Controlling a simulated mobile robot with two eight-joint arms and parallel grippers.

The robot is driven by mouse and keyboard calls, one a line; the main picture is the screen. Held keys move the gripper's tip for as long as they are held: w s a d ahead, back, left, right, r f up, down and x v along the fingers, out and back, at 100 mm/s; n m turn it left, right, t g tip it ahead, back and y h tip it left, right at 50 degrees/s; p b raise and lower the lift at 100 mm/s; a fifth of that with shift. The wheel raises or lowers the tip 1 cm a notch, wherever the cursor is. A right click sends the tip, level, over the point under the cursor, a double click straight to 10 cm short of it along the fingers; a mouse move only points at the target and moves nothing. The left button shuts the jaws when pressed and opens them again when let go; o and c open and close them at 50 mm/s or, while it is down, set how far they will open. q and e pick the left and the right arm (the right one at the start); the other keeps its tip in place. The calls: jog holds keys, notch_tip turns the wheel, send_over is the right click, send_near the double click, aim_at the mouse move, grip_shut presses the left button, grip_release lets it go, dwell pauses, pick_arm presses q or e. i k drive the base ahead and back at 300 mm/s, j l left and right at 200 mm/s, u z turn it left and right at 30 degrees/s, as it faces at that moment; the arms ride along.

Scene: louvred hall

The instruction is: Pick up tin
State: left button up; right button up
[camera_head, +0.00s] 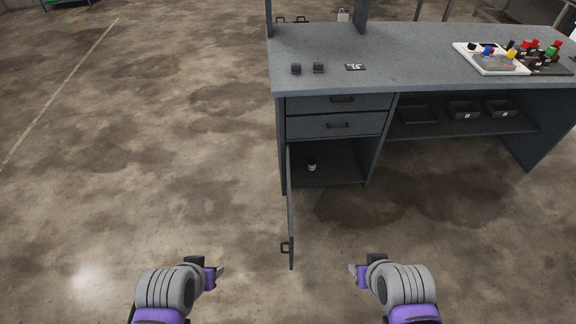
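A small light tin (312,165) with a dark top stands inside the lower compartment of the grey workbench (420,50). The compartment's door (291,215) is swung open toward me and seen nearly edge-on. My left gripper (220,271) is low in the picture, left of the door and apart from it. My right gripper (353,270) is low in the picture, right of the door and nearer than the compartment. Nothing shows in either gripper. Their fingers are too small and edge-on to tell whether they are open.
Two shut drawers (337,113) sit above the compartment. Black bins (465,111) stand on the shelf to the right. Two small dark blocks (296,69) and a white tray (490,62) with coloured items are on the benchtop. The concrete floor at left is clear.

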aim_at(311, 162)
jog(key=i+j+z, duration=0.2)
jog(key=j, duration=0.15)
jog(key=i+j+z, duration=0.25)
jog(key=j+z, duration=0.2)
jog(key=j, duration=0.3)
jog(key=i+j+z, duration=0.2)
jog(key=j, duration=0.2)
jog(key=k, duration=0.1)
